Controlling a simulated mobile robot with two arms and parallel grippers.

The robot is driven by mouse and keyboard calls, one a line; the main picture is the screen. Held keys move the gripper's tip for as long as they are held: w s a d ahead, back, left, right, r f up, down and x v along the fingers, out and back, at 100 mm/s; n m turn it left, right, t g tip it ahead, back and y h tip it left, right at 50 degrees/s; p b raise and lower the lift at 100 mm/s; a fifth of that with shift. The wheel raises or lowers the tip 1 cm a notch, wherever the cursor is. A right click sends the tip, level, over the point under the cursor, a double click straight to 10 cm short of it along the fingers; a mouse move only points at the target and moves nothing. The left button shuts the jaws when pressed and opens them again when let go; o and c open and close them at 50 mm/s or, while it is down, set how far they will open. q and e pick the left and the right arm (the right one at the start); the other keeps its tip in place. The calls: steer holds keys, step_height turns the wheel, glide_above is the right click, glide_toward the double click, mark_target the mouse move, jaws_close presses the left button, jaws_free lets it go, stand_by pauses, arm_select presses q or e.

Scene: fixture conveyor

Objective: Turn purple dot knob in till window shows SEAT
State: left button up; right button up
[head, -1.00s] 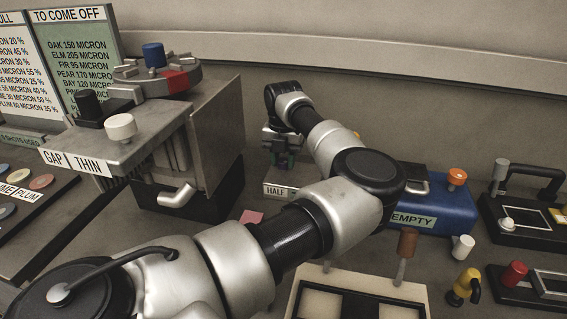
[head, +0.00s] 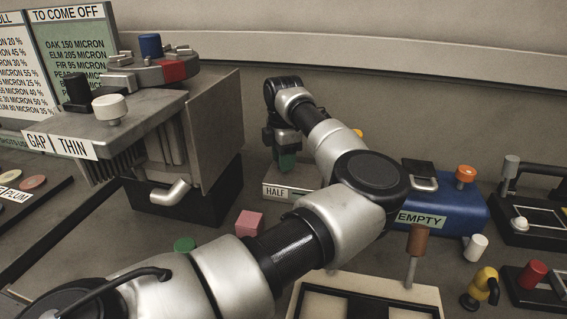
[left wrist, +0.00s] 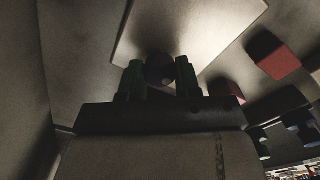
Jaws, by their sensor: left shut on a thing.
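A low grey box (head: 297,177) stands at the back centre in the head view, and its front window (head: 276,192) reads HALF. My left gripper (head: 287,152) points down over this box, and its green fingers hide most of what is on top. In the left wrist view, the two fingers (left wrist: 160,80) are shut on a dark round knob (left wrist: 160,66) above the pale box top. The picture is too dark to make out a purple dot on it. My right gripper is not in view.
A grey machine (head: 165,140) labelled GAP THIN stands to the left. A blue box (head: 450,214) labelled EMPTY is close on the right. A pink cube (head: 249,223) and a green disc (head: 185,244) lie near my left arm. A pale tray (head: 425,294) is in front.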

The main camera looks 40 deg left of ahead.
arm_select(q)
steer(key=m+b, duration=0.1)
steer(key=m, duration=0.3)
steer(key=shift+w+b, duration=0.1)
steer(key=shift+b, duration=0.2)
steer(key=shift+r+m, duration=0.1)
steer(key=shift+m, duration=0.8)
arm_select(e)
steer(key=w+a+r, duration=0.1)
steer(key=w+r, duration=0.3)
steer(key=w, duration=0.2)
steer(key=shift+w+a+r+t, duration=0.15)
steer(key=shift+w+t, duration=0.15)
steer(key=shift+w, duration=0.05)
arm_select(q)
steer(key=o, duration=0.9)
steer(key=shift+o, duration=0.2)
step_height(320, 180, up, 11)
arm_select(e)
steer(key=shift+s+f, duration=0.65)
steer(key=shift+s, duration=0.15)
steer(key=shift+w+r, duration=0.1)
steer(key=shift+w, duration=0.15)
